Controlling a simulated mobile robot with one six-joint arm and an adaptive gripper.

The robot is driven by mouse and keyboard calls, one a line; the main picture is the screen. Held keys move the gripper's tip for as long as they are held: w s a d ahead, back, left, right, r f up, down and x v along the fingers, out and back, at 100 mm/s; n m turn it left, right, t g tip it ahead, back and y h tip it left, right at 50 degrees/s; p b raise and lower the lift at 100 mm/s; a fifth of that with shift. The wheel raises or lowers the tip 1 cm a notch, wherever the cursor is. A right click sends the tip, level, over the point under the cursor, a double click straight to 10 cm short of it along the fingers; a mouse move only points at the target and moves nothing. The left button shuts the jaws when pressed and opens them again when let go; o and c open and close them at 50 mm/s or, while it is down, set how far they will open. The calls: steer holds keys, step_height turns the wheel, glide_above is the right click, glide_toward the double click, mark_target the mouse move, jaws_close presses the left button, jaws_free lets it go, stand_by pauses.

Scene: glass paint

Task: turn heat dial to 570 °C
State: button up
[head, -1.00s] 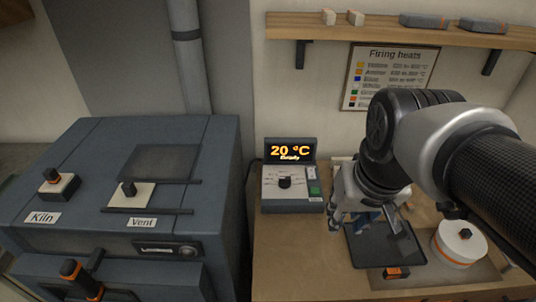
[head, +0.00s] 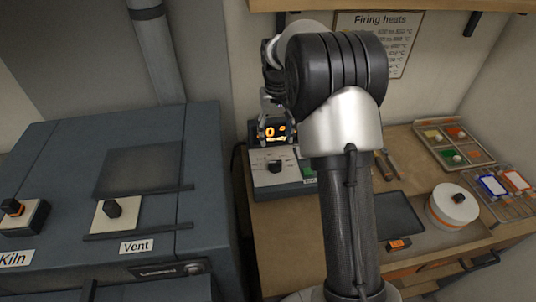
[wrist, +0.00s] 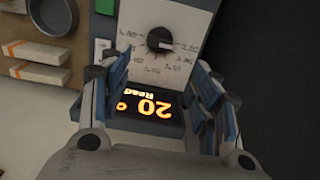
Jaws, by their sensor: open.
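The heat dial is a round black knob (wrist: 160,40) on the pale face of the controller. In the head view the dial (head: 275,166) sits below the display, with my gripper (head: 272,110) above and behind it, partly in front of the display. In the wrist view my gripper (wrist: 160,72) is open and empty, its blue-padded fingers on either side of the controller's display (wrist: 145,103). The dial lies just beyond the fingertips and does not appear touched. The display reads 20 in orange, upside down here, with small text like "Ready". The scale marks are too small to read.
A green button (wrist: 104,6) is beside the dial. The kiln (head: 120,200) stands left of the bench. To the right are a dark tray (head: 398,218), a white round pot (head: 453,206) and a paint tray (head: 455,147). The Firing heats chart (head: 400,35) hangs behind.

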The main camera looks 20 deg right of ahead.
mark_target(275, 161)
step_height(275, 161, down, 11)
steer(key=b, duration=0.2)
steer(key=shift+s+f+b, duration=0.1)
steer(key=shift+b, duration=0.2)
steer(key=shift+c, duration=0.6)
steer(key=c, duration=0.9)
